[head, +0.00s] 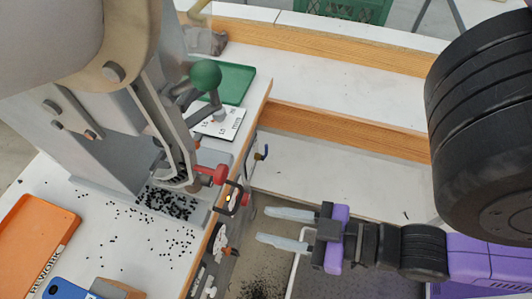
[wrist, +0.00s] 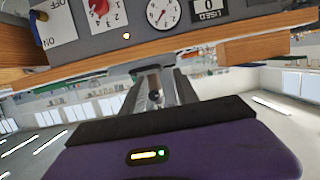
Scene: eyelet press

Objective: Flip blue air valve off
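The blue air valve (head: 262,153) shows in the head view as a small blue handle on the bench's front side, right of the press. In the wrist view the blue lever (wrist: 50,6) is at the top left edge, partly cut off, beside a white plate (wrist: 62,28) marked OFF above and ON below. Which mark it points to is hard to tell. My gripper (head: 262,225) is open and empty, its two pale fingers apart and pointing left in the head view, below and apart from the valve. Its fingers (wrist: 160,92) point towards the area under the panel in the wrist view.
The panel also holds a red knob (wrist: 98,5), a dial gauge (wrist: 163,12) and a counter (wrist: 208,10). The grey press (head: 80,130) with a green-ball lever (head: 205,75) stands on the bench. Black eyelets lie scattered. An orange tray (head: 30,235) is at lower left.

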